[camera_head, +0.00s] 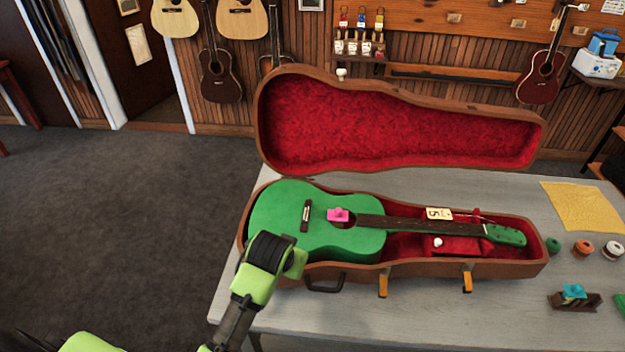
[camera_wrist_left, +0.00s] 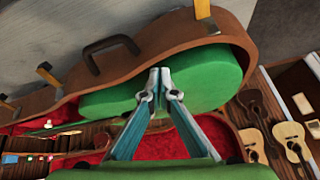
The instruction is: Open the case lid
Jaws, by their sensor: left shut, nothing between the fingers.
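The brown case (camera_head: 410,270) lies on the table with its lid (camera_head: 400,125) standing raised at the back, showing the red plush lining. A green ukulele (camera_head: 290,215) lies in the case body, with a pink piece on it near the sound hole. My left gripper is at the front left of the case, by the ukulele's rounded end; its fingers are hidden in the head view. In the left wrist view its fingertips (camera_wrist_left: 161,78) are together and empty, in front of the green body and the case rim (camera_wrist_left: 175,35). My right gripper is in neither view.
The grey table (camera_head: 350,320) has bare room in front of the case. A yellow cloth (camera_head: 580,205), small spools (camera_head: 583,248) and a block with a teal piece (camera_head: 574,297) are at the right. Guitars hang on the back wall. Open floor lies left.

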